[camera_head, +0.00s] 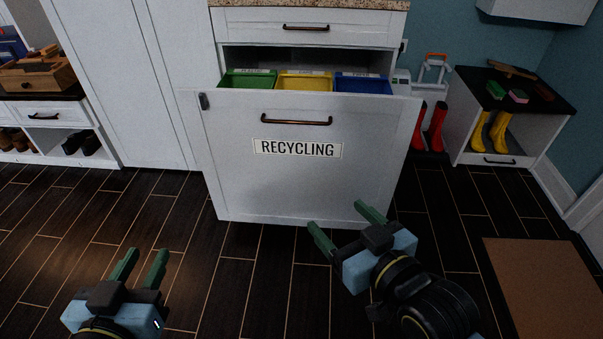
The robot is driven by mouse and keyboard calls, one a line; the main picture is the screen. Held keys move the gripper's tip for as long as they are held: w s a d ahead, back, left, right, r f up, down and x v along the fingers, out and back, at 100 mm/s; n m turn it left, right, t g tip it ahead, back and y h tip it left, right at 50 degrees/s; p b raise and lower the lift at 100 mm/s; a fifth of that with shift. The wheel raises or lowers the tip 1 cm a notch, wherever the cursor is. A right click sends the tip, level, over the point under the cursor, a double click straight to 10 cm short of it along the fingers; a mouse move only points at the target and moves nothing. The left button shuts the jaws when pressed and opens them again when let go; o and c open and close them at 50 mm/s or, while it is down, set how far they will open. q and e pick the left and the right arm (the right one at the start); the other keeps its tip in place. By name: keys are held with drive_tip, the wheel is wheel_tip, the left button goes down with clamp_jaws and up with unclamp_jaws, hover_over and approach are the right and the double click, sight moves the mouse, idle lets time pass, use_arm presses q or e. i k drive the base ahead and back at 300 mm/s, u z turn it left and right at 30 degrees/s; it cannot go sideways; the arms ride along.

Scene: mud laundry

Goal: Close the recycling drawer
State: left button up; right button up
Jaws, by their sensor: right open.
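The recycling drawer (300,182) is a white front with a "RECYCLING" label (297,149) and a dark bronze handle (296,121). It stands pulled out from the cabinet, with green (248,79), yellow (304,82) and blue (363,84) bins showing behind its top edge. My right gripper (340,223) is open and empty, in front of the drawer's lower right part in the picture. My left gripper (143,262) has its two fingers apart and empty, low at the left, clear of the drawer. Neither gripper visibly touches the drawer.
A shut upper drawer (306,28) sits above, under a speckled countertop (330,4). Red boots (434,127) and a bench (545,100) with yellow boots (497,130) stand at the right. A brown mat (545,290) lies at the lower right. The dark floor before the drawer is clear.

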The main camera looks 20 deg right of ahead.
sight(285, 149)
drive_tip(key=k, duration=0.65)
drive_tip(key=z, duration=0.5)
drive_tip(key=i, duration=1.45)
drive_tip(key=u, duration=0.4)
